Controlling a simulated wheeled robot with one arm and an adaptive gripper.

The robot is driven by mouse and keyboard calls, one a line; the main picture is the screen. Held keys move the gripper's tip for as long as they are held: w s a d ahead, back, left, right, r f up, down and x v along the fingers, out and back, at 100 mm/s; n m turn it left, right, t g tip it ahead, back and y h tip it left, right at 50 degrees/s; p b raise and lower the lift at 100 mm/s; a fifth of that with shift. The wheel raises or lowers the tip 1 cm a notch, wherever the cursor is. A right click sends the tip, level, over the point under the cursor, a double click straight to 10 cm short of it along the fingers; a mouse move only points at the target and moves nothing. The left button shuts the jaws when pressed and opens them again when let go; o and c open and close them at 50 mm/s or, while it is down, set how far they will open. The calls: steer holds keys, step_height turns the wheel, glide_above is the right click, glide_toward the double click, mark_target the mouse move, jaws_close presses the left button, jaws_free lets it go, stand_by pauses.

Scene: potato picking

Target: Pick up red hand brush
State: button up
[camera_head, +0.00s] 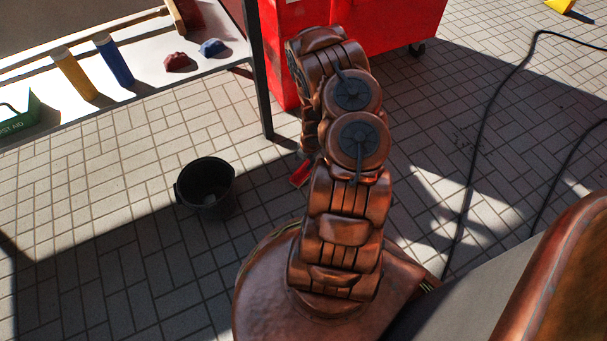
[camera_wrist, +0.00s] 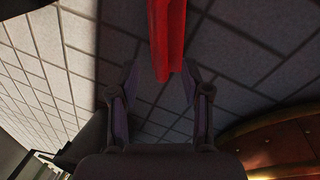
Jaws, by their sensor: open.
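The red hand brush (camera_head: 302,173) lies on the tiled floor, partly hidden behind my arm in the head view. In the wrist view, a long red part of the brush (camera_wrist: 167,38) comes down from the top edge. Its lower end sits between the tips of my open gripper (camera_wrist: 159,80), a little closer to the right finger. The rest of the brush is out of the wrist frame. I cannot tell how far below the fingertips it is.
A black bucket (camera_head: 205,185) stands on the floor left of the brush. A red cabinet (camera_head: 425,22) on casters stands behind my arm. A workbench (camera_head: 130,92) at upper left holds bottles and a green first-aid box (camera_head: 18,117). A black cable (camera_head: 478,150) runs along the floor at right.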

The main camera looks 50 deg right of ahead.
mark_target(304, 165)
steer(key=f, duration=0.2)
steer(key=f+b, duration=0.1)
steer(key=w+f+b, duration=0.1)
steer(key=f, duration=0.1)
steer(key=shift+d+f, duration=0.3)
steer(key=shift+d, duration=0.05)
steer(key=shift+c, duration=0.4)
jaws_close()
